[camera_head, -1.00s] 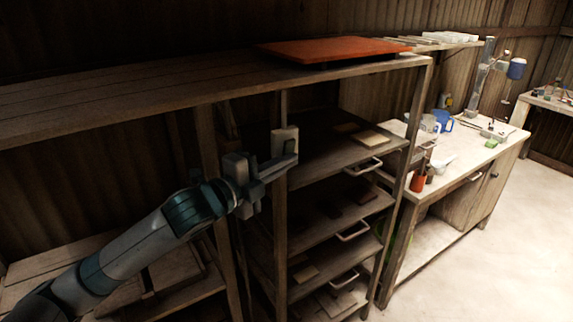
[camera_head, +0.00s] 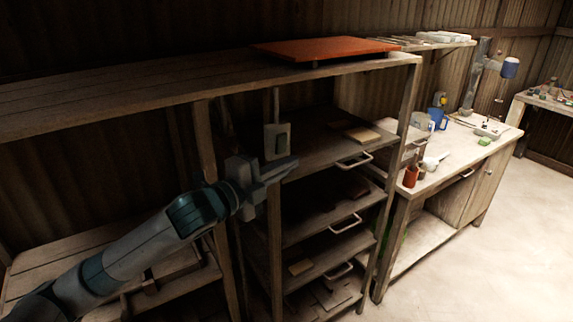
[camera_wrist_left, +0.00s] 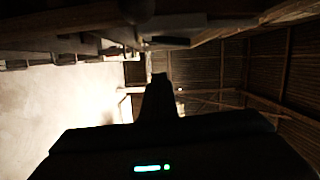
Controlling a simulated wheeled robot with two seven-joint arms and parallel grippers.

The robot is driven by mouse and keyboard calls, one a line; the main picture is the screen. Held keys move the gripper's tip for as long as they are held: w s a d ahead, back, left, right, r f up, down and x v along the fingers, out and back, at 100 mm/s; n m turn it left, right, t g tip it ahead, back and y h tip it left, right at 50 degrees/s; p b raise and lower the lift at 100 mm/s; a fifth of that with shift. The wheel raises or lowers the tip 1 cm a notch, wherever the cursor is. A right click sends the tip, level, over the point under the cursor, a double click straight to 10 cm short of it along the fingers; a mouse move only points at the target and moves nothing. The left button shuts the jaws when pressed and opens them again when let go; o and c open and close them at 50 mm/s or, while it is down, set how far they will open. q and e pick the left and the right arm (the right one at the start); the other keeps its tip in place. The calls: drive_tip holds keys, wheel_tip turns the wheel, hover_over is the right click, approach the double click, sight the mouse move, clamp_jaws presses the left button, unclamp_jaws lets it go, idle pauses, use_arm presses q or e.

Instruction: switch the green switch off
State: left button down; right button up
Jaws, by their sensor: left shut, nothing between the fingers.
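A small grey switch box (camera_head: 277,140) is fixed upright at the front post of the shelf rack, with a thin conduit above it. No green shows on it, and I cannot read its switch position. My left gripper (camera_head: 288,166) is shut and empty, its fingertips pointing right at the box's lower edge; I cannot tell whether they touch it. In the left wrist view the dark gripper (camera_wrist_left: 160,82) shows at the centre, and I cannot make out the switch there. My right gripper is out of view.
The shelf rack (camera_head: 330,150) has several levels with handled trays. An orange-red board (camera_head: 325,48) lies on its top. The floor at the right is clear.

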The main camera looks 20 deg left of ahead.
use_arm(q)
drive_tip(key=b+v, duration=0.4)
drive_tip(key=v, duration=0.6)
drive_tip(key=shift+f, duration=0.2)
drive_tip(key=shift+f, duration=0.1)
